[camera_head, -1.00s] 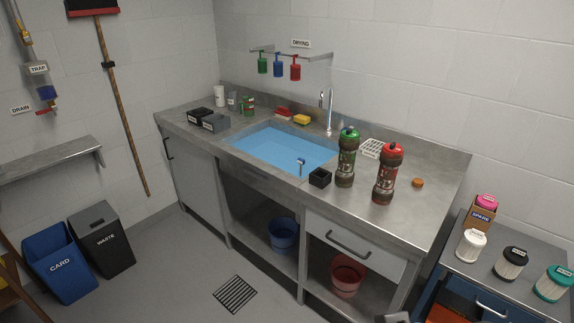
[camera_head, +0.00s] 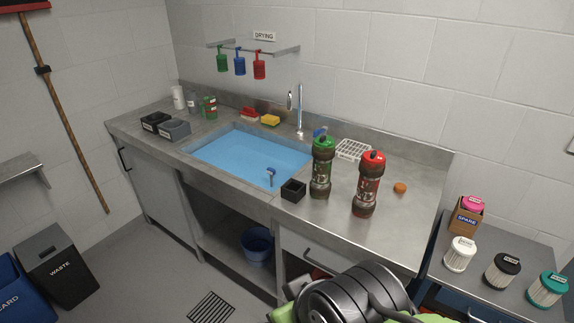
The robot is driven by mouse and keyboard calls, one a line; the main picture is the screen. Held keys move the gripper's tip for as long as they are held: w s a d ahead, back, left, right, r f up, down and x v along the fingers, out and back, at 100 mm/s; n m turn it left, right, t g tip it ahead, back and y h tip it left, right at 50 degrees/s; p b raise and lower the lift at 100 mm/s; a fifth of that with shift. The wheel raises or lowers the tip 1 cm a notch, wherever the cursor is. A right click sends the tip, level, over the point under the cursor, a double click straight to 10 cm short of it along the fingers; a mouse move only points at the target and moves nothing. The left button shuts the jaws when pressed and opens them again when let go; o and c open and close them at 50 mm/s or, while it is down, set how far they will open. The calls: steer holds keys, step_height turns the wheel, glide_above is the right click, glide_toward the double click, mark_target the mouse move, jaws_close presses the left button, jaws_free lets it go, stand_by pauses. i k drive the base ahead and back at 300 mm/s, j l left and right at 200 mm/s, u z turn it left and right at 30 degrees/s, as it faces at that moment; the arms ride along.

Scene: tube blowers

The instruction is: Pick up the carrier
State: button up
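Two carriers stand upright on the steel counter, right of the basin. One carrier with a green cap (camera_head: 321,168) has a dark, dirty-looking body. The other carrier with a red cap (camera_head: 368,184) stands to its right and a little nearer, apart from it, and looks just as dirty. A black and green part of my arm shows at the bottom edge, in front of the counter. My gripper's fingers cannot be seen, and nothing touches either carrier.
A water-filled basin (camera_head: 248,157) with a tap (camera_head: 299,110) lies left of the carriers. A small black box (camera_head: 293,190) stands beside the green-capped carrier. A white rack (camera_head: 353,150) and an orange cap (camera_head: 400,188) are close by. A side table (camera_head: 485,270) at right holds several filters.

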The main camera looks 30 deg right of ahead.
mark_target(320, 184)
steer(key=i+l+u, duration=0.45)
steer(key=l+u, duration=0.25)
steer(key=j, duration=0.15)
steer(key=l, duration=0.25)
